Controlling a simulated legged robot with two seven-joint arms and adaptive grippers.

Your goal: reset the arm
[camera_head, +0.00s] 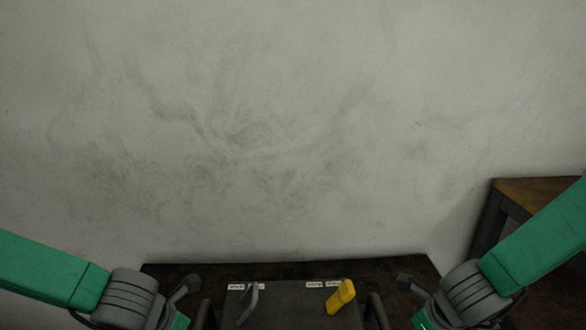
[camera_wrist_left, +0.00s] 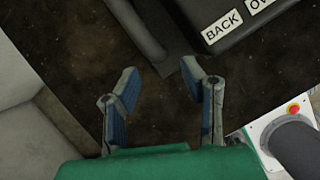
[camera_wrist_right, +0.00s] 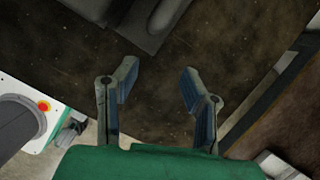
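My left gripper shows at the lower left of the head view (camera_head: 192,287) and in the left wrist view (camera_wrist_left: 158,82). Its two fingers are apart with nothing between them, over the dark tabletop. My right gripper shows at the lower right of the head view (camera_head: 405,282) and in the right wrist view (camera_wrist_right: 158,78). Its fingers are also apart and empty. Between the grippers stands a dark control box (camera_head: 290,312) with white labels, a grey lever (camera_head: 248,304) and a yellow lever (camera_head: 341,297). Neither gripper touches a lever.
The dark table (camera_head: 290,270) stands against a stained pale wall (camera_head: 290,130). A wooden-topped table with a dark frame (camera_head: 535,190) is at the right, near my right arm. Bare tabletop lies beside the control box under both grippers.

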